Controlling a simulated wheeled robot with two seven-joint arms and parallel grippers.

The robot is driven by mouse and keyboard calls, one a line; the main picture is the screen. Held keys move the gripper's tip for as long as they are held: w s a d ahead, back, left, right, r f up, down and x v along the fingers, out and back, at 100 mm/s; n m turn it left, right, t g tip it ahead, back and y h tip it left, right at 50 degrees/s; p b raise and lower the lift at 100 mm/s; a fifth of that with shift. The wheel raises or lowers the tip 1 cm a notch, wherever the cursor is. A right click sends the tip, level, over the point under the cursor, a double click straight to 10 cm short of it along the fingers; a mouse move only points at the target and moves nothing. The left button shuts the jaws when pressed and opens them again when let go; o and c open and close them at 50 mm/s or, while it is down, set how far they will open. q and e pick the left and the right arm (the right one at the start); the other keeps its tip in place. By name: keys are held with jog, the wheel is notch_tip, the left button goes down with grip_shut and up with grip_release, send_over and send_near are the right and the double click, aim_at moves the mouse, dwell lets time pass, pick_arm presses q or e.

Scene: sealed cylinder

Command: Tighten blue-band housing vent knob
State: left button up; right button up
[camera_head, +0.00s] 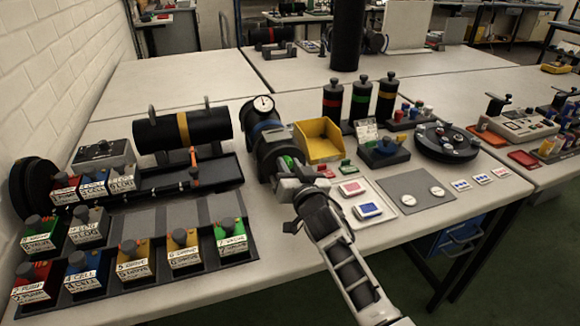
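The blue-band housing (265,126) is a dark cylinder with a blue band, near the middle of the table. A round white-faced gauge (263,103) sits on its top. My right arm comes in from the lower right. Its gripper (287,172) is at the near end of the housing and overlaps it in the picture. A small green part (287,161) shows beside the fingers; I cannot tell whether it is the vent knob. The knob is otherwise hidden or too small to make out. Contact and finger opening are unclear. My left gripper is not in view.
A yellow bin (318,140) stands close to the right of the housing. A yellow-band cylinder (183,130) and a black tray (190,180) lie left. Several labelled blocks fill the front-left rack (200,268). A white tray (362,205) lies right of the gripper.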

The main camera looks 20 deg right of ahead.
jog(key=c, duration=0.3)
